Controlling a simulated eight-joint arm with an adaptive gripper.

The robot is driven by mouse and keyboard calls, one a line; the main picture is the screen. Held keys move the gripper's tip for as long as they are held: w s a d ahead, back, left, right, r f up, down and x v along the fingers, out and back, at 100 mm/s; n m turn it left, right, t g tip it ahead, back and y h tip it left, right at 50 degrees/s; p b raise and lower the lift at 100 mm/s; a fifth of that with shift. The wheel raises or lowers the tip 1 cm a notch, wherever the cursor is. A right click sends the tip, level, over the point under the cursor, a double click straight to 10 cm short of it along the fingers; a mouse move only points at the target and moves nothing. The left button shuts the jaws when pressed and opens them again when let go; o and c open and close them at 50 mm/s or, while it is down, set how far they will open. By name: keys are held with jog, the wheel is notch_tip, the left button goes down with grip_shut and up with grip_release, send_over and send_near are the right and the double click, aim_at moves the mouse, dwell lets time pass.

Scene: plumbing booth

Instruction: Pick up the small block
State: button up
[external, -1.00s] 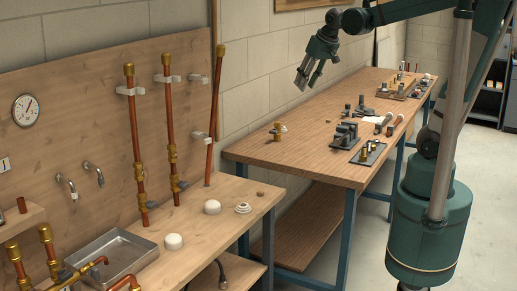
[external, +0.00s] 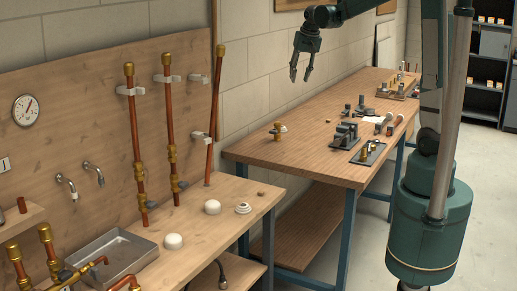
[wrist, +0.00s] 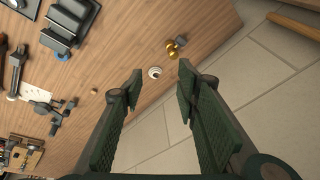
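A tiny tan block (external: 328,121) lies on the wooden workbench (external: 300,150), near its wall side. It also shows in the wrist view as a small tan piece (wrist: 94,91), left of my fingers. My gripper (external: 299,77) is open and empty, high above the bench and pointing down.
A brass valve (external: 278,130) stands near the bench's near end. A dark vise-like block (external: 344,134) and a tool tray (external: 368,152) sit toward the front edge. Several fittings and tools lie farther back. A wall runs close behind the bench.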

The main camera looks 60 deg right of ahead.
jog(key=w+d+f+m+g, duration=0.1)
jog(key=w+d+f, duration=0.1)
jog(key=d, duration=0.4)
jog(key=w+d+f+m, duration=0.1)
jog(key=w+d+f, duration=0.15)
jog(key=d, duration=0.35)
jog(key=m+g+y+p, duration=0.1)
jog(key=m+g, duration=0.1)
jog(key=m, duration=0.4)
send_over(328, 120)
notch_tip(328, 120, down, 20)
jog(key=shift+d+r, duration=0.1)
jog(key=shift+r, duration=0.05)
jog(key=shift+f, duration=1.25)
jog(key=shift+f, duration=0.1)
jog(key=shift+f, duration=2.5)
